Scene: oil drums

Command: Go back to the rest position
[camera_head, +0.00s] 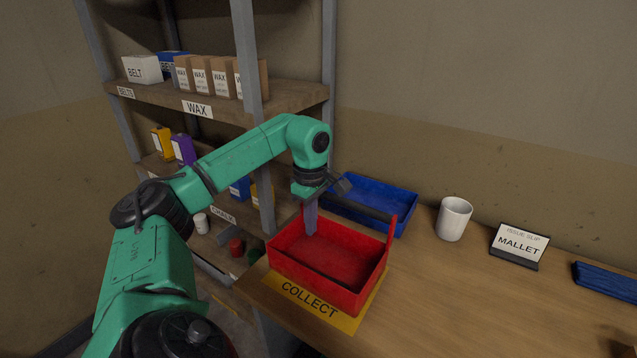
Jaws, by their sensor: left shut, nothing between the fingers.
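My left arm comes in from the left and bends down over the bench. My left gripper (311,228) points down, shut and empty, at the back left of the red carry tray (293,272). The fingertips show against the tray's inside; I cannot tell whether they touch it. The tray looks empty and stands on the yellow mat marked COLLECT (345,322). My right gripper does not show.
A blue tray (405,226) lies behind the red one. To the right on the wooden bench (470,300) are a white mug (454,219), a MALLET slip holder (517,246) and a blue object (606,281). A shelf rack (247,60) with boxes stands at the left.

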